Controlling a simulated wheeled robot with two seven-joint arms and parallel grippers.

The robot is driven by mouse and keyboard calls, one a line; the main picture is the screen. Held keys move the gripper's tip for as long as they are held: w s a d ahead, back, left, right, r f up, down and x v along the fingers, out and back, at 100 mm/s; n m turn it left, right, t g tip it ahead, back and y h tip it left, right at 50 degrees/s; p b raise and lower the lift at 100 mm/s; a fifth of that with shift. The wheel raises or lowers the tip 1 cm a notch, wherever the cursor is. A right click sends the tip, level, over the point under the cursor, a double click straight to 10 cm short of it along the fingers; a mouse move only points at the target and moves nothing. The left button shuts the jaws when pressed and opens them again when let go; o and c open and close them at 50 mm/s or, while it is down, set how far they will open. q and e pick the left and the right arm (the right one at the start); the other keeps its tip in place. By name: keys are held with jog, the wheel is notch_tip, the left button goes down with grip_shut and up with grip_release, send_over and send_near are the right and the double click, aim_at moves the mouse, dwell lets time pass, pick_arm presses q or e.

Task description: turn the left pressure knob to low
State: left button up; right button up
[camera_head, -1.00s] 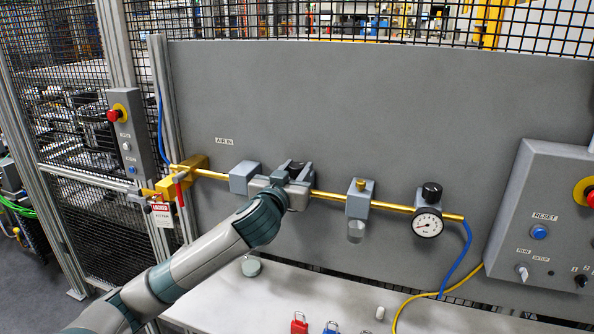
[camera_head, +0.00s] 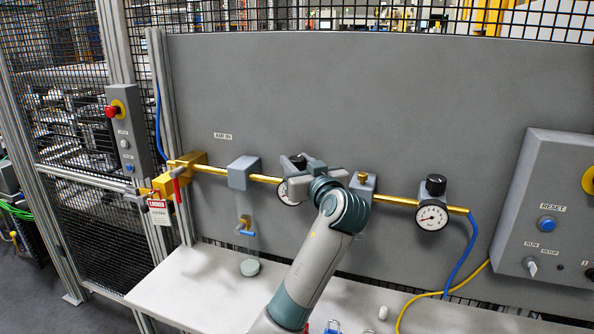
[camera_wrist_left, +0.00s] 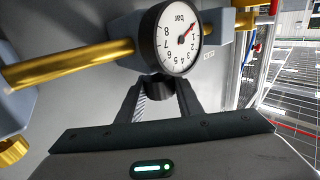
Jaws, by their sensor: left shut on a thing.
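The left pressure gauge shows its white dial in the left wrist view (camera_wrist_left: 178,38), where it appears upside down with its red needle toward the upper right. In the head view its dial (camera_head: 283,191) is partly covered by my gripper. The left pressure knob (camera_wrist_left: 159,86) is black and sits between my fingertips in the wrist view. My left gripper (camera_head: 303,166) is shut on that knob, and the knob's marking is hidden. My right gripper is not in view.
A brass pipe (camera_head: 265,179) runs along the grey panel. A second gauge (camera_head: 432,215) with a black knob (camera_head: 436,184) stands to the right. A grey block (camera_head: 243,172) is to the left. A white table (camera_head: 185,283) lies below, with padlocks near its front.

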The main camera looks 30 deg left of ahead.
pick_arm(q)
jog(key=shift+n+g+y+b, duration=0.4)
jog(key=shift+n+g, duration=0.1)
jog(key=shift+g, duration=0.2)
jog(key=o, duration=1)
jog(key=shift+o, duration=0.2)
